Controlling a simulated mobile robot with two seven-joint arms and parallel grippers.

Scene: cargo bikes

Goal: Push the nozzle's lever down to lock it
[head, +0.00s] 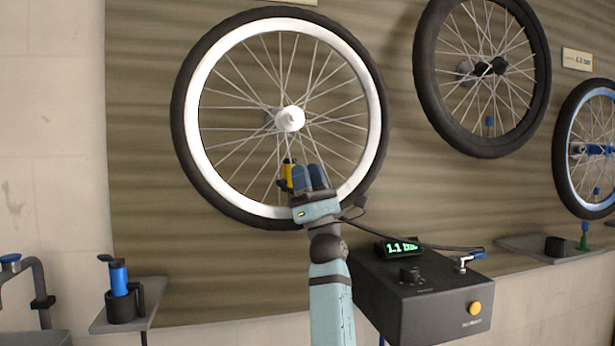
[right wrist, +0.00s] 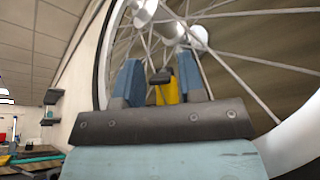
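The yellow nozzle (head: 287,172) is at the lower part of the white-rimmed wheel (head: 208,100), inside the rim. A dark piece (right wrist: 161,77), which looks like its lever, sticks out at the nozzle's top in the right wrist view. My right gripper (head: 310,178) is just right of the nozzle in the head view. Its blue fingers (right wrist: 162,82) stand apart, with the yellow body (right wrist: 172,92) showing in and behind the gap. I see no grip on it; whether a finger touches the lever cannot be told. The valve is hidden. My left gripper is out of view.
A black pump box (head: 425,300) with a green display (head: 398,247) and a yellow button (head: 474,308) stands right of my right arm. A dark hose (head: 435,246) runs above it. A blue-topped tool (head: 118,278) stands on a left shelf. Other wheels (head: 430,85) hang at right.

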